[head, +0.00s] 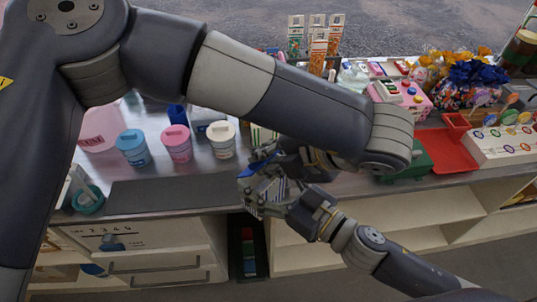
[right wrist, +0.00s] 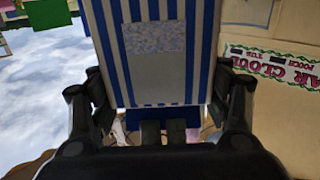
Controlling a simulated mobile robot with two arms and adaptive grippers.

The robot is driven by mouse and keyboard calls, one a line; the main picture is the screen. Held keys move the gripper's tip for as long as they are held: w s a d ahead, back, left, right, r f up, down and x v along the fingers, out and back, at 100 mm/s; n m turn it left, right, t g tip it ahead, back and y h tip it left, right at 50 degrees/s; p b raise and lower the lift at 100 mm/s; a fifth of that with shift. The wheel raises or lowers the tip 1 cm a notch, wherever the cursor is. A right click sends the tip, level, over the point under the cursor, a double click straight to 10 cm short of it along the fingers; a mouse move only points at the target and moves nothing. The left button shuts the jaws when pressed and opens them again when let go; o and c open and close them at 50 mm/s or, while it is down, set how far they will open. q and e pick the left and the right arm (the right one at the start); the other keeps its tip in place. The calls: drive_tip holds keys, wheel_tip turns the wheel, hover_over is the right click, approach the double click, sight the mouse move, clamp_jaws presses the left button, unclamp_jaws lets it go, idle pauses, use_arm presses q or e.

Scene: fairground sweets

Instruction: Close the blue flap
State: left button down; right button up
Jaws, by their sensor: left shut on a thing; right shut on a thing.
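A blue-and-white striped carton (head: 262,196) is held above the counter's front edge. The blue flap (head: 262,163) shows at its top, partly hidden by my grippers. My left gripper (head: 272,158) is shut at the carton's top beside the flap; what exactly its fingers grip is hidden. My right gripper (head: 268,194) is shut on the striped carton. In the right wrist view the carton (right wrist: 150,75) fills the middle, with a pale speckled label, between the fingers of my right gripper (right wrist: 160,105). I cannot tell how far the flap is folded.
Blue, pink and white tubs (head: 177,144) stand on the counter at left, behind a dark grey mat (head: 165,194). A red tray (head: 455,150) and a white tray with coloured discs (head: 505,148) are at right. Drawers and open shelves (head: 430,212) lie below the counter.

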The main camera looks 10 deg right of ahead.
use_arm(q)
drive_tip(key=c, duration=1.6)
unclamp_jaws()
drive_tip(key=shift+c, duration=0.2)
drive_tip(key=v, duration=0.7)
drive_tip(key=shift+d+r, duration=0.15)
drive_tip(key=shift+s, duration=0.15)
